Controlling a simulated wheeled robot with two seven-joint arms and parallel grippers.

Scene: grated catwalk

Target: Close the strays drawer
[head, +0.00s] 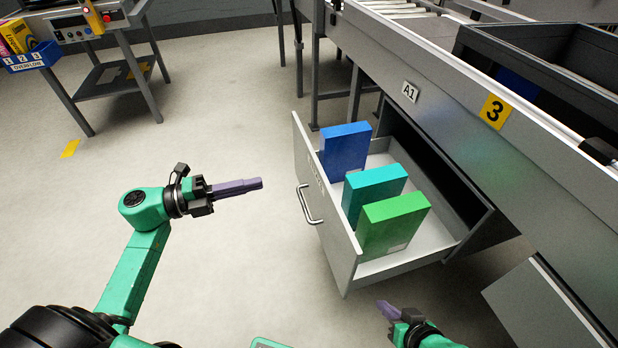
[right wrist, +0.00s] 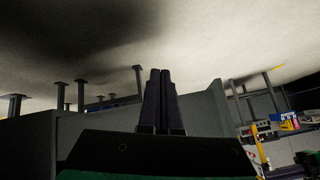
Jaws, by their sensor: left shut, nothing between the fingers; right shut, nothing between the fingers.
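The strays drawer (head: 326,222) is a grey drawer pulled out from under the conveyor frame, with a metal handle (head: 309,205) on its front. The lettering on its front is too small to read. A blue box (head: 344,150), a teal box (head: 372,192) and a green box (head: 393,225) stand in it. My left gripper (head: 260,184) is shut and empty, to the left of the handle and apart from it. My right gripper (head: 383,305) is shut and empty, below the drawer's near corner in the head view. Its shut fingers also show in the right wrist view (right wrist: 160,100).
A worktable (head: 105,80) with a blue bin (head: 32,58) stands at the upper left.

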